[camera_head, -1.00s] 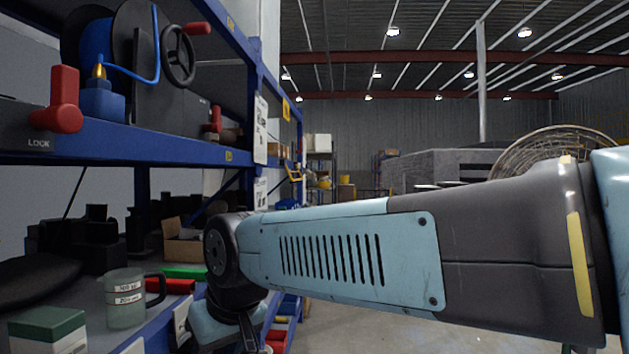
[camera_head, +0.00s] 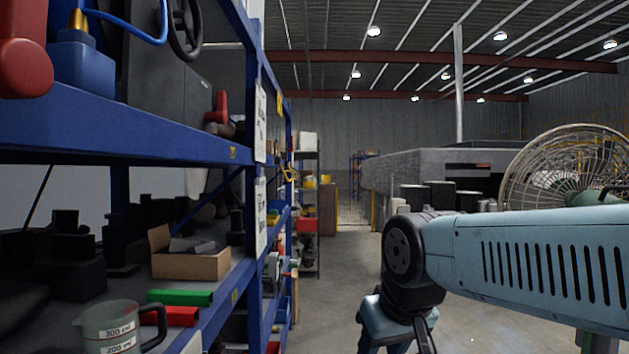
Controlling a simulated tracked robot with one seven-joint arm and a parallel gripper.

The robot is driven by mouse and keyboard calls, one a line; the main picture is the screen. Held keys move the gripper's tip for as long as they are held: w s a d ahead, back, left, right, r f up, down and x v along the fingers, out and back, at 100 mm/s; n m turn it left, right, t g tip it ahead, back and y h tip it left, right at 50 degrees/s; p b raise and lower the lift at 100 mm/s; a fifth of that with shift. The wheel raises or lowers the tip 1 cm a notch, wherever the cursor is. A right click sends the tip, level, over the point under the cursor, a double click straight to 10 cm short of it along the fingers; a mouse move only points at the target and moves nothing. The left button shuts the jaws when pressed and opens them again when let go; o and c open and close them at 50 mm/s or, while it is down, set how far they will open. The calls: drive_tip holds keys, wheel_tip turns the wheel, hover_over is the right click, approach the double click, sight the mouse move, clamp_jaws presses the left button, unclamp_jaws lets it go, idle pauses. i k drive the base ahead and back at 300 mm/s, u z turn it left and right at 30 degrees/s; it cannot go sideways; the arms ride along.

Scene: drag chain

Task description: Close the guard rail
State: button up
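My arm reaches in from the right, and its blue wrist end bends down to the bottom edge in the middle of the head view. My gripper (camera_head: 405,340) shows only in part there, and its fingertips are cut off, so I cannot see whether it is open or shut. No held object shows. A low mesh barrier (camera_head: 354,208) between yellow posts stands far off at the end of the aisle. It may be the guard rail, but it is too small to tell whether it is open or closed.
A blue shelf rack (camera_head: 140,135) fills the left side close by. It carries a measuring jug (camera_head: 112,325), an open cardboard box (camera_head: 190,262) and a red handle (camera_head: 22,50). A large caged fan (camera_head: 565,165) stands at the right. The grey floor (camera_head: 335,285) between is clear.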

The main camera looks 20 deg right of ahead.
sight(288, 180)
drive_tip(key=z, duration=0.4)
drive_tip(key=i, duration=2.45)
drive_tip(key=z, duration=0.65)
drive_tip(key=i, duration=1.45)
drive_tip(key=u, duration=0.65)
